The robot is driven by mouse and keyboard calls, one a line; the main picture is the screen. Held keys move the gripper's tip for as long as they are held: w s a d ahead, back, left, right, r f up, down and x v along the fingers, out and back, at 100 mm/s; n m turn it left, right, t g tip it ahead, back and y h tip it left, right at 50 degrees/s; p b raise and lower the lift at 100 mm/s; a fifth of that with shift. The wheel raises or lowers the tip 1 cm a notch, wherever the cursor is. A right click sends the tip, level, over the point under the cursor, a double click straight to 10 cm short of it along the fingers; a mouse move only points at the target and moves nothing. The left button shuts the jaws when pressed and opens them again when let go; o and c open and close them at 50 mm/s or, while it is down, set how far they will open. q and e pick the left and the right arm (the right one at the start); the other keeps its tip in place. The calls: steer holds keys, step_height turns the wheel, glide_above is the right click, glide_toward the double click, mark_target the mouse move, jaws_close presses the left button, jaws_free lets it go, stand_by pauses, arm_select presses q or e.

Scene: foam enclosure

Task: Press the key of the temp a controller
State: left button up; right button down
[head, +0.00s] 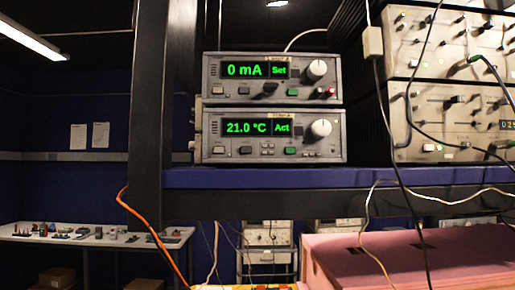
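Two grey bench units are stacked on a blue shelf (230,180) in the head view. The lower unit, whose green display reads 21.0 °C and Act, looks like the temperature controller (208,137). Its front carries a white knob (320,128), a green button (291,150), a pale button (218,150) and a group of small buttons (267,150). The upper unit (209,72) reads 0 mA and Set, with its own knob, green button and a red light. The small labels are too blurred to read. Neither of my grippers is in view.
A dark upright post (147,100) stands left of the units. Grey instrument racks (440,120) with hanging cables stand to the right. A pink foam enclosure (430,255) is below the shelf at right. An orange cable (165,245) hangs at left. The space before the units looks clear.

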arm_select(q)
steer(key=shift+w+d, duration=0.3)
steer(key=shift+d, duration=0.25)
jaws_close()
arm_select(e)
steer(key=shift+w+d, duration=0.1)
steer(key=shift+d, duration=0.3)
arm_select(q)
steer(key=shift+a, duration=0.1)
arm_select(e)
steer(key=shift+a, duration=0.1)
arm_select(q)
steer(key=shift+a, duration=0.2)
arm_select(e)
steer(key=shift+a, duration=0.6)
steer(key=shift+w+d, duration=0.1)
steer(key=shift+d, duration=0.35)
